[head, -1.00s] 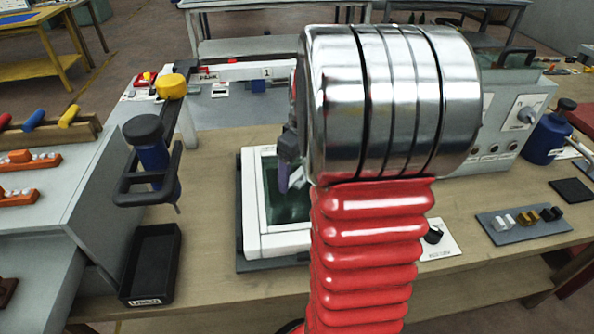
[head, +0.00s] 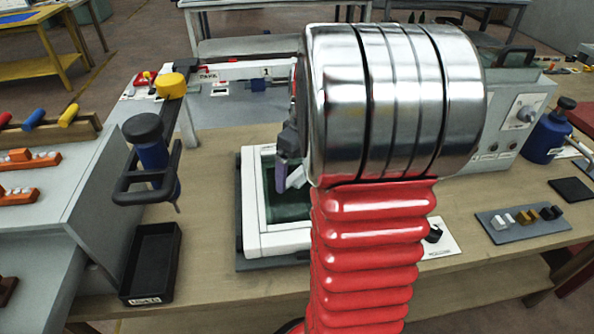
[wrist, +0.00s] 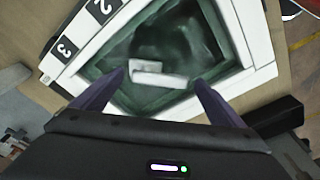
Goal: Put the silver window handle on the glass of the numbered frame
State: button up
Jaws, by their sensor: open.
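The numbered frame (head: 280,243) is white with dark green glass (head: 285,207) and lies on the wooden bench. In the wrist view the frame (wrist: 87,57) shows the numbers 2 and 3 on black labels. The pale silver window handle (wrist: 158,77) appears to lie on the glass (wrist: 185,40), near its middle. My gripper (wrist: 161,79) is open, with one purple finger on each side of the handle and a gap at both. In the head view my gripper (head: 282,178) is partly hidden by my arm over the frame.
A black bin (head: 152,262) stands left of the frame, below a black holder (head: 148,185) with a blue-bodied tool. A grey tray of small blocks (head: 520,222) and a blue bottle (head: 545,137) are at the right. Bench space in front of the frame is clear.

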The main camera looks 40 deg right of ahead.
notch_tip(320, 180, up, 11)
jog(key=s, duration=0.1)
jog(key=shift+s, duration=0.2)
jog(key=shift+r, duration=0.1)
dwell(0.7)
jog(key=s+a+t, duration=0.1)
jog(key=s+a, duration=0.2)
jog(key=a, duration=0.6)
jog(key=s+a+f+m+t, duration=0.1)
jog(key=s+a, duration=0.2)
jog(key=a, duration=0.6)
jog(key=s+a+f+m+t, duration=0.1)
jog(key=s+a+t, duration=0.1)
jog(key=a, duration=0.8)
jog(key=shift+s, duration=0.85)
jog(key=shift+f, duration=0.1)
jog(key=shift+c, duration=0.5)
